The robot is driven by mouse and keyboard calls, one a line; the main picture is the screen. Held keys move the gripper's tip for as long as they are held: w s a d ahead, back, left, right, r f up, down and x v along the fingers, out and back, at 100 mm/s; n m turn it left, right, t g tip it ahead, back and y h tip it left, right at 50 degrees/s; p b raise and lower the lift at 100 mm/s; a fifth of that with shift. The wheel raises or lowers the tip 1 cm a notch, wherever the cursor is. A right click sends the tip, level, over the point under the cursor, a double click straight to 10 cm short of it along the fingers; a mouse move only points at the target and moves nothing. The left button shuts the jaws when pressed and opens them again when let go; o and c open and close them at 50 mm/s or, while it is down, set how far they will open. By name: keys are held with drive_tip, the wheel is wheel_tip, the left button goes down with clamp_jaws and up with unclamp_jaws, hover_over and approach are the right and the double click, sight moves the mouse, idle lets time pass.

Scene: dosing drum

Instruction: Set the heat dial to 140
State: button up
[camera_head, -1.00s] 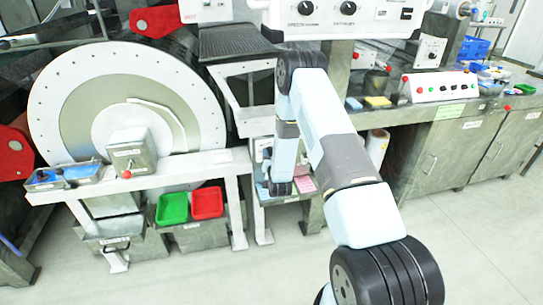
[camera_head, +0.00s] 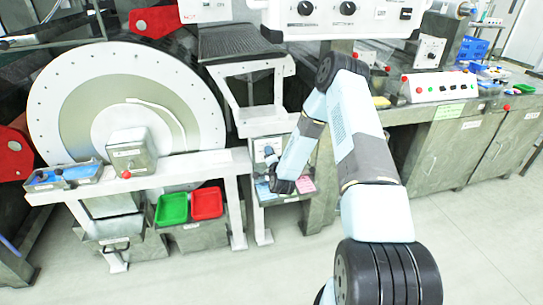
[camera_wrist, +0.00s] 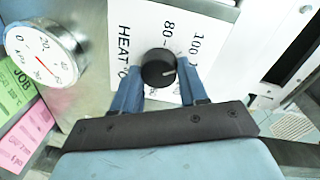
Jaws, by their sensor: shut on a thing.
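The heat dial (camera_wrist: 158,68) is a round black knob with a white pointer line, on a white plate (camera_wrist: 210,20) marked HEAT, 80 and 100. Its pointer line points to the right in the wrist view; the other scale marks are hidden or cut off, so I cannot read its exact value. My gripper (camera_wrist: 159,72) is shut on the dial, with one blue finger on each side of the knob. In the head view my gripper (camera_head: 281,186) is low beside the panel (camera_head: 266,148) under the bench, and the dial itself is not clear.
A round pressure gauge (camera_wrist: 45,52) is left of the dial. Green (camera_wrist: 14,88) and pink (camera_wrist: 25,138) job cards lie beyond it. In the head view, green (camera_head: 172,208) and red (camera_head: 207,203) trays are left of my gripper. The floor in front is clear.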

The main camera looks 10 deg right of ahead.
drive_tip(key=shift+s+d+f+m+y, duration=0.1)
drive_tip(key=shift+f+m+y, duration=0.1)
drive_tip(key=shift+m, duration=2.25)
drive_tip(key=shift+w+d+f+m+y, duration=0.1)
drive_tip(key=shift+m+y, duration=0.1)
drive_tip(key=shift+m, duration=2.2)
drive_tip(key=shift+s+d+f+m+y, duration=0.1)
drive_tip(key=shift+f+m+y, duration=0.1)
drive_tip(key=shift+m, duration=2.25)
drive_tip(key=shift+a, duration=0.15)
drive_tip(key=shift+r, duration=0.1)
drive_tip(key=o, duration=1.1)
drive_tip(key=shift+c, duration=0.2)
drive_tip(key=s, duration=1.3)
drive_tip(key=shift+s+d+r, duration=0.25)
drive_tip(key=shift+d+r, duration=0.1)
